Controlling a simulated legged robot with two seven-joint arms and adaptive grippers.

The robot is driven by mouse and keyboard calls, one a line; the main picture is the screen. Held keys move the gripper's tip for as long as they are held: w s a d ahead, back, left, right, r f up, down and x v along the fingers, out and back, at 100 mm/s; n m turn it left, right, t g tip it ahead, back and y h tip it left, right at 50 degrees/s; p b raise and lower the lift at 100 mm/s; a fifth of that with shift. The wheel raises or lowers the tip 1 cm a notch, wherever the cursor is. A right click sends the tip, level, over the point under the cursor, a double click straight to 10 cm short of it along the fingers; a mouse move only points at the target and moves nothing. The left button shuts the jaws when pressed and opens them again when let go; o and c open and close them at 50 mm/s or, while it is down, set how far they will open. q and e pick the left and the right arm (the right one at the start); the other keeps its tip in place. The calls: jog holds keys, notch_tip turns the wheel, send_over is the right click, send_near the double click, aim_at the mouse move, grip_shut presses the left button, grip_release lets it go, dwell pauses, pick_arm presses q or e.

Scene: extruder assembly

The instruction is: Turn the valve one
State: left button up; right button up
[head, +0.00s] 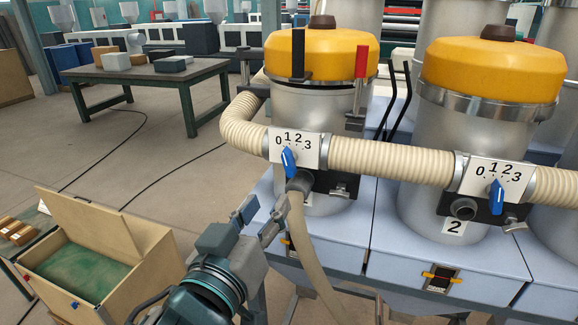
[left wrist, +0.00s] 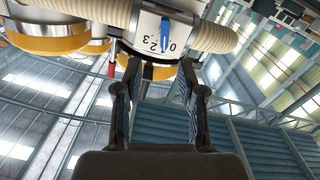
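Valve one is a white dial plate (head: 308,150) marked 0 1 2 3, with a blue handle (head: 289,162), on the hose in front of the left yellow-lidded drum (head: 320,55). The handle stands nearly upright, tilted slightly left at its top. My left gripper (head: 263,216) is below and a little left of the valve, apart from the handle. In the left wrist view its two fingers (left wrist: 164,88) are spread with nothing between them. The dial (left wrist: 146,24) and blue handle (left wrist: 165,30) appear beyond the fingertips, upside down. My right gripper is not in view.
A second valve (head: 497,196) with a blue handle sits on drum 2 (head: 461,140) to the right. A beige hose (head: 308,250) hangs from valve one's outlet, close to my left gripper. A wooden box (head: 80,268) stands at lower left, and a green table (head: 150,72) behind.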

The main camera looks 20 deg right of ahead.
aim_at(286, 166)
pick_arm(q)
jog(key=x, duration=0.4)
jog(key=p+x, duration=0.1)
jog(key=x, duration=0.3)
jog(key=a+x, duration=0.1)
jog(key=x, duration=0.3)
jog(key=shift+w+p, duration=0.3)
jog(key=shift+p, duration=0.1)
jog(key=shift+d, duration=0.6)
jog(key=shift+c, duration=0.9)
jog(key=c, duration=0.4)
jog(key=shift+w+a, duration=0.1)
jog(key=shift+a, duration=0.25)
grip_shut()
